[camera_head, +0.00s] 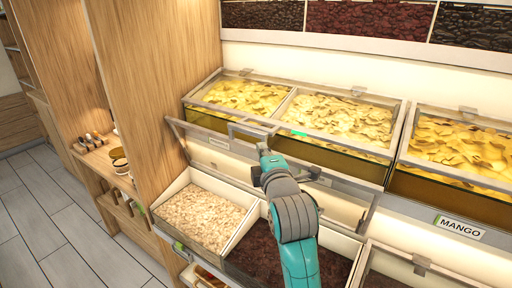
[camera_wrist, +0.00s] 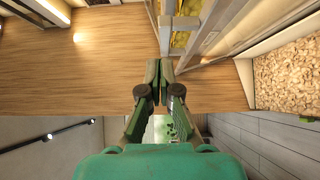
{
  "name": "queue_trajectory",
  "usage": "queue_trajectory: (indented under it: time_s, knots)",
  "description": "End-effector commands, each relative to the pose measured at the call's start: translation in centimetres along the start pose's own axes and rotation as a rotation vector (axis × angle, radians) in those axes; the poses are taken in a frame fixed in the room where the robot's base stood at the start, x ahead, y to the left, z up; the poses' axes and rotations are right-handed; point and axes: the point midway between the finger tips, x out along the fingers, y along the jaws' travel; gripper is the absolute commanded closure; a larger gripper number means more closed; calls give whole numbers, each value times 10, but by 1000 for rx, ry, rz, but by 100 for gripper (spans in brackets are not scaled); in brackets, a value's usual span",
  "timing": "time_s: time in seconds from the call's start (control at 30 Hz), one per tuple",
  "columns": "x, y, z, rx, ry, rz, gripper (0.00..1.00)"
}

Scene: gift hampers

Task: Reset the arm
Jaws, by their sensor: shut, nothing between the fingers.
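My arm reaches up over the lower bins in the head view, and my gripper (camera_head: 262,148) is near the raised clear lid of the lower bins. The wrist view shows my gripper (camera_wrist: 160,68) with its two fingers together and empty. A frame edge (camera_wrist: 166,35) stands just beyond the fingertips there; I cannot tell whether they touch. In the head view the lid (camera_head: 186,130) is tilted up in front of the upper bins. Part of the lid is hidden behind my arm.
Upper bins hold yellow dried slices (camera_head: 340,116); one bears a MANGO label (camera_head: 460,228). Lower bins hold pale flakes (camera_head: 202,212) and dark pieces (camera_head: 258,257). A wooden panel (camera_head: 150,80) and a small shelf (camera_head: 102,155) are at left. Free tiled floor (camera_head: 60,225) lies further left.

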Motion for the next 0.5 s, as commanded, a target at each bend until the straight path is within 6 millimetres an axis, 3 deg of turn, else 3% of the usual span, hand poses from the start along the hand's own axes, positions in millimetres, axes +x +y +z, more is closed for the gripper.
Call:
queue_trajectory:
  time_s: [0.2, 0.5]
  knots:
    - [-38, 0, 0, 0, 0, -1, 100]
    - [-59, -8, 1, 13, -1, -6, 100]
